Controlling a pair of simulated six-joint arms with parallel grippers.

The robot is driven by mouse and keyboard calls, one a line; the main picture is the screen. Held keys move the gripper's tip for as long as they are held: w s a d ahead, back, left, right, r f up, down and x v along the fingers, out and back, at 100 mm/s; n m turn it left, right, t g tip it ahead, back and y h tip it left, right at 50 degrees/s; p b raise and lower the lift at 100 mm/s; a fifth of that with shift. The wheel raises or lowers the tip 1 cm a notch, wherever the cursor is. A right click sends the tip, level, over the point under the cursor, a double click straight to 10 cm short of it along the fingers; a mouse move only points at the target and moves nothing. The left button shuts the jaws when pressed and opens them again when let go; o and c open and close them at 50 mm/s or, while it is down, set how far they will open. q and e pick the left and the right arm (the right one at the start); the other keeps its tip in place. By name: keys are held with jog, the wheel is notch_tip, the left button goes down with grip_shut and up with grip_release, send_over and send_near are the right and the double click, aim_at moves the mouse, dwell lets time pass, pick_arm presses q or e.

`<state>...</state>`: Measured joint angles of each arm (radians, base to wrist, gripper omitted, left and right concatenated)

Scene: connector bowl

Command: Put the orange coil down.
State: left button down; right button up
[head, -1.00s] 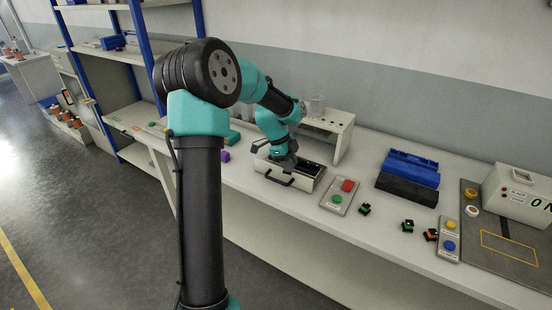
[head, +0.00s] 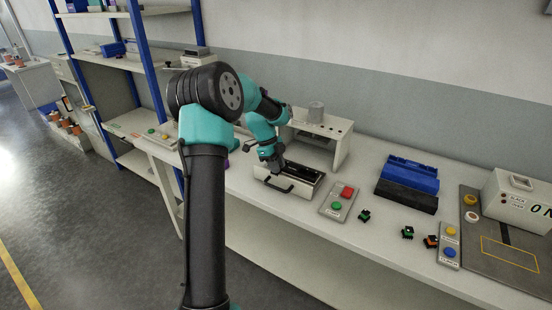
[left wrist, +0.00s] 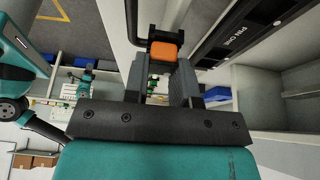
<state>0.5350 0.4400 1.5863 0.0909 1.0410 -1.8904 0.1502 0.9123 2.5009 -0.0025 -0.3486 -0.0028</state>
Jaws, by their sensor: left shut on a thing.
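The orange coil (left wrist: 165,52) shows in the left wrist view as a small orange block with a black part behind it, between the two grey fingers. My left gripper (left wrist: 168,75) is shut on it. In the head view my left gripper (head: 274,165) is over the left end of the white drawer box with a black handle, and the coil is too small or hidden to make out there. My right gripper is not in view.
The white drawer box (head: 262,174) stands before a white stand (head: 340,150). To its right are a button panel (head: 338,204), small green-and-black connectors (head: 364,216), another orange-and-black part (head: 431,241) and a blue bin (head: 410,170). Bare bench lies between them.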

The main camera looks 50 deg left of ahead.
pick_arm(q)
jog(key=w+a, duration=0.2)
jog(key=a, duration=0.1)
jog(key=w+a, duration=0.2)
jog(key=w, duration=0.1)
jog(key=w+a+f, duration=0.1)
jog(key=w+a, duration=0.1)
jog(key=a, duration=0.1)
jog(key=shift+w+a, duration=0.35)
jog(key=shift+w+a, duration=0.1)
jog(key=shift+a, duration=0.05)
jog(key=shift+f, duration=1.8)
jog(key=c, duration=1)
grip_release()
jog(key=shift+f, duration=0.15)
jog(key=shift+o, duration=0.3)
jog(key=v, duration=1.2)
